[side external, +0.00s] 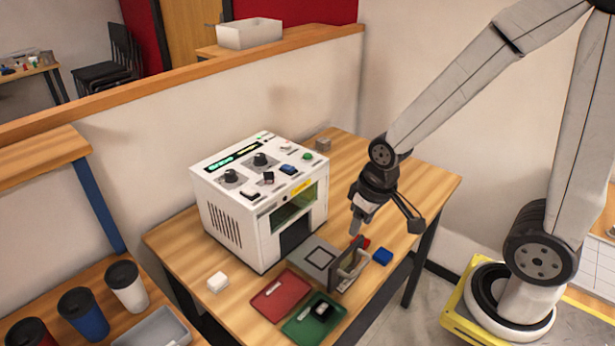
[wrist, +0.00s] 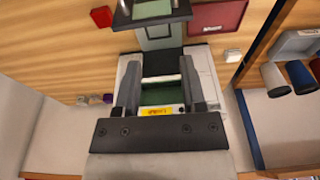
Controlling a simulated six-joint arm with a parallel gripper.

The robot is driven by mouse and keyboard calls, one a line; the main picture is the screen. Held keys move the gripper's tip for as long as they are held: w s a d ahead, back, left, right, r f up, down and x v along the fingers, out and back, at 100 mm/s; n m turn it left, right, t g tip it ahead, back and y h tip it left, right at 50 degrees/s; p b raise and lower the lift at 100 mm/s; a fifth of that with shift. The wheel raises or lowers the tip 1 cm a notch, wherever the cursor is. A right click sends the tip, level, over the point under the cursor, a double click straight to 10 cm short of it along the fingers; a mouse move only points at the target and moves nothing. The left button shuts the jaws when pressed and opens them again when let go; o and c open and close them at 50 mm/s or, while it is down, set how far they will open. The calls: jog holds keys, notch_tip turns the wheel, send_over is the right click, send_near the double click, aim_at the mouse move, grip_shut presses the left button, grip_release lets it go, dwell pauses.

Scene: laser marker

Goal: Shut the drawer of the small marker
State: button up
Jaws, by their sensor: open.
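The small marker (side external: 235,218) is a white box with knobs on its sloped top and a dark opening in front; its body also shows in the wrist view (wrist: 203,70). Its grey drawer (side external: 314,256) is pulled out, with a square outline on its bare top. The upright drawer front (side external: 347,262) carries a handle (side external: 356,270) on its outer side. In the wrist view the drawer (wrist: 160,36) reaches toward the top edge. My gripper (side external: 356,226) is open and empty, above the drawer and apart from it. Its two fingers (wrist: 160,72) show over the marker.
A red tray (side external: 268,302) and a green tray (side external: 300,329) with a dark block (side external: 323,309) lie left of the drawer front. A blue block (side external: 383,257) and a red block (side external: 363,242) lie at its right. A white block (side external: 217,282) sits left of the marker.

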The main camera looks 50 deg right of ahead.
jog(key=s+d+f+m+g+y, duration=0.2)
jog(key=d+f+g, duration=0.2)
jog(key=f, duration=0.1)
jog(key=m+t+y, duration=0.7)
jog(key=m+y, duration=0.1)
jog(key=y, duration=0.5)
send_near(366, 263)
jog(key=shift+x, duration=1.75)
jog(key=shift+w, duration=0.1)
jog(key=shift+x, duration=3.85)
jog(key=shift+f, duration=0.1)
jog(key=shift+c, duration=0.3)
grip_shut()
